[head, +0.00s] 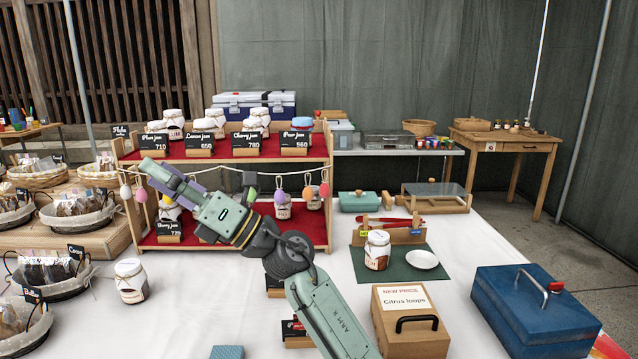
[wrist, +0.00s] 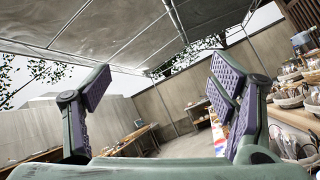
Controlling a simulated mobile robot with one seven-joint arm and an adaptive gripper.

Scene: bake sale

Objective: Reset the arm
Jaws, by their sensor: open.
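My arm rises from the bottom of the head view, and my gripper (head: 155,175) points up and left in front of the red-clothed jam shelf (head: 226,155). In the wrist view my gripper (wrist: 155,95) has its two purple-padded fingers spread wide with nothing between them. The wrist camera looks out towards a canopy roof (wrist: 120,35) and walls, not at the table. My gripper seems near the shelf's left post and its hanging string of egg-shaped ornaments; I cannot tell whether it touches them.
Jars and price cards fill the shelf. On the white cloth (head: 190,310) stand a loose jar (head: 131,281), a wooden box (head: 410,338), a blue box (head: 535,312), and a green mat (head: 362,262) with a jar (head: 377,250) and white dish (head: 422,259). Baskets (head: 45,276) line the left.

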